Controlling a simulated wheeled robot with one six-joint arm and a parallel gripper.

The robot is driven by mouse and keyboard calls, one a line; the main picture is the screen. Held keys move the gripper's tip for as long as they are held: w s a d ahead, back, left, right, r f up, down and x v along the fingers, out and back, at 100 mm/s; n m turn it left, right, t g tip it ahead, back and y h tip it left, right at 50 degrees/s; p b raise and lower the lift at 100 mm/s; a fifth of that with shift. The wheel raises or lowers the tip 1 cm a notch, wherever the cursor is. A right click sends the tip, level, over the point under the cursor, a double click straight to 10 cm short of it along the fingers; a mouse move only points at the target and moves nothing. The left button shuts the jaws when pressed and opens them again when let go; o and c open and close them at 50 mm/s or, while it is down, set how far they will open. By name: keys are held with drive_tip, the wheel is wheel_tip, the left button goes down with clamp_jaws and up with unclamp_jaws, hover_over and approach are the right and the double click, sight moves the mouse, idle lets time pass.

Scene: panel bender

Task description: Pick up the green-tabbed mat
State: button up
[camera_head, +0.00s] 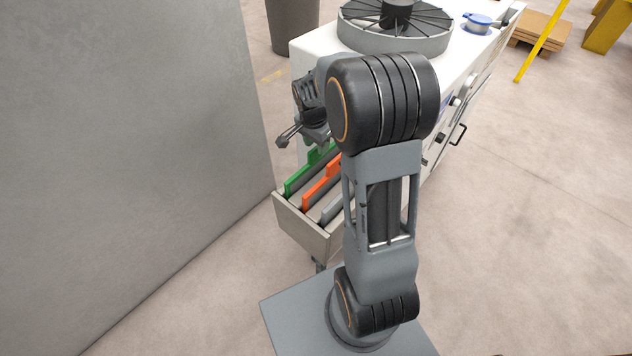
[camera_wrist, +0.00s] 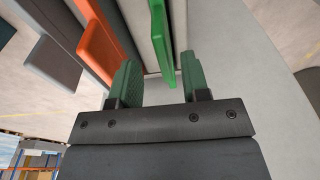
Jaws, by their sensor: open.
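The green-tabbed mat (camera_head: 302,178) stands on edge in an open drawer-like bin (camera_head: 302,227), at its left side by the grey wall. Its green tab (camera_wrist: 161,42) also shows in the wrist view, ahead of the gap between my fingers. My gripper (camera_head: 291,133) is above the bin's far left part in the head view. In the wrist view my gripper (camera_wrist: 160,68) is open and empty, with the tab's lower end near the space between its fingers. Whether the tab reaches between them I cannot tell.
An orange-tabbed mat (camera_head: 314,192) and a grey-tabbed mat (camera_head: 331,209) stand beside it in the bin. A grey wall (camera_head: 130,130) rises close on the left. The white machine (camera_head: 455,58) with a round slotted unit stands behind.

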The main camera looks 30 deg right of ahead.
sight(317, 158)
drive_tip(key=shift+w+d+f, duration=0.1)
drive_tip(key=shift+w+f, duration=0.05)
drive_tip(key=shift+f, duration=1.15)
drive_tip(key=shift+w+d+f, duration=0.1)
drive_tip(key=shift+w+f, duration=0.05)
drive_tip(key=shift+f, duration=1.1)
drive_tip(key=shift+c, duration=0.2)
clamp_jaws()
